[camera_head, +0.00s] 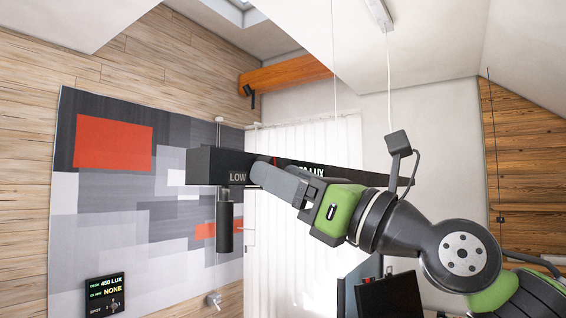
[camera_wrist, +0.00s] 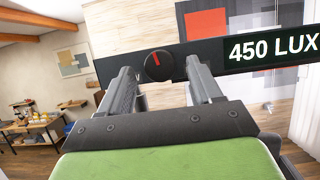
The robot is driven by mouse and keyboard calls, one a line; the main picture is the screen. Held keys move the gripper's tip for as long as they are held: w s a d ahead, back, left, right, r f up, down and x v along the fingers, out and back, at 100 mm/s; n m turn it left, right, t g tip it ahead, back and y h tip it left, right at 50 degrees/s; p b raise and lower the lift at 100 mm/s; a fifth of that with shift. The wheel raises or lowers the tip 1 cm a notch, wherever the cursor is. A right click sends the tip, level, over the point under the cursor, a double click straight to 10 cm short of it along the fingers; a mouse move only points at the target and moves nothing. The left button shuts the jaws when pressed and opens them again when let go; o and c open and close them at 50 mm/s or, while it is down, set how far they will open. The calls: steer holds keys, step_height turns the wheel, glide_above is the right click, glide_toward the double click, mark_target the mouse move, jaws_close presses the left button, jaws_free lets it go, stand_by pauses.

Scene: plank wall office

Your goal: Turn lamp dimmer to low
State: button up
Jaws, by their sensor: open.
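The lamp dimmer is a round black knob (camera_wrist: 158,66) with a red pointer line, set on a dark bar (camera_wrist: 225,50) in the wrist view. The pointer stands nearly upright, tilted slightly left. A lit readout on the bar says 450 LUX. In the head view the dark bar (camera_head: 205,165) carries a LOW label at its left, and the knob is mostly hidden behind my gripper (camera_head: 262,172). In the wrist view my gripper (camera_wrist: 160,70) is open, with one finger on each side of the knob. I cannot tell whether either finger touches it.
A small black panel (camera_head: 105,295) at lower left reads 450 LUX and NONE. A black cylinder (camera_head: 224,222) hangs below the bar. White blinds (camera_head: 300,225) stand behind; a workbench (camera_wrist: 35,130) is far left.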

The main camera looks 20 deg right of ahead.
steer(key=shift+w+a+r, duration=0.1)
steer(key=shift+w+a, duration=0.1)
steer(key=shift+w, duration=0.1)
steer(key=shift+s, duration=0.1)
steer(key=shift+c, duration=1.3)
steer(key=c, duration=0.8)
steer(key=shift+n, duration=0.4)
